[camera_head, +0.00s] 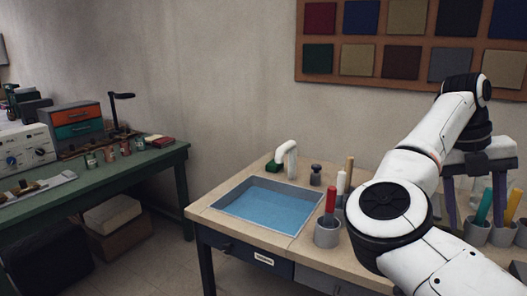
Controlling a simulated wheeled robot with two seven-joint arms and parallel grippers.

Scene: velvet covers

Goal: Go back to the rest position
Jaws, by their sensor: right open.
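My right arm reaches in from the lower right and bends up and over the wooden table (210,213). My right gripper (473,200) hangs from its end at the right side of the picture. My left gripper is not in view.
On the table are a blue-bottomed tray (265,206), a white curved-handled tool (287,157), a small dark bottle (315,176), a grey cup with a red-handled tool (327,233) and a grey cup (476,232). A green bench (120,176) stands left. Fabric swatches hang on a board (334,39).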

